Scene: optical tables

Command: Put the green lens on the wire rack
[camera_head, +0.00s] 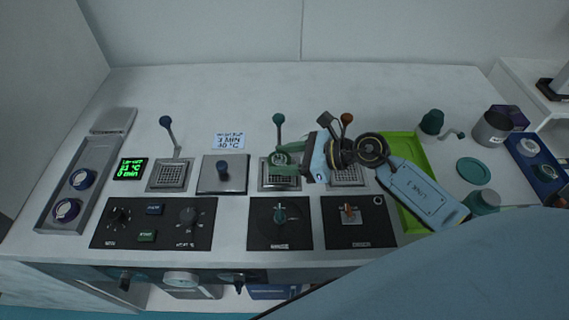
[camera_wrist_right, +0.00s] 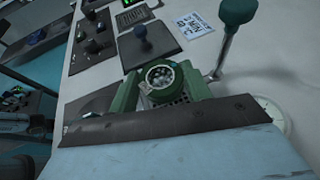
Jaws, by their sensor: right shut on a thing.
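My right gripper (camera_head: 284,159) reaches in from the right and is shut on the green lens (camera_wrist_right: 162,78), a round green-rimmed piece with a pale spotted centre. In the wrist view its green fingers (camera_wrist_right: 163,88) sit on both sides of the lens. It is over the middle square mesh plate (camera_head: 280,182), next to the teal-knobbed lever. Whether the lens touches the mesh is unclear. Similar mesh plates stand at left (camera_head: 170,176) and right (camera_head: 346,177); which is the wire rack I cannot tell. My left gripper is not in view.
A teal-knobbed lever (camera_head: 279,120) stands close behind the gripper; it is also large in the wrist view (camera_wrist_right: 236,15). Black knob panels (camera_head: 153,223) line the front. A lime tray (camera_head: 408,147) lies under my forearm. The back is clear.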

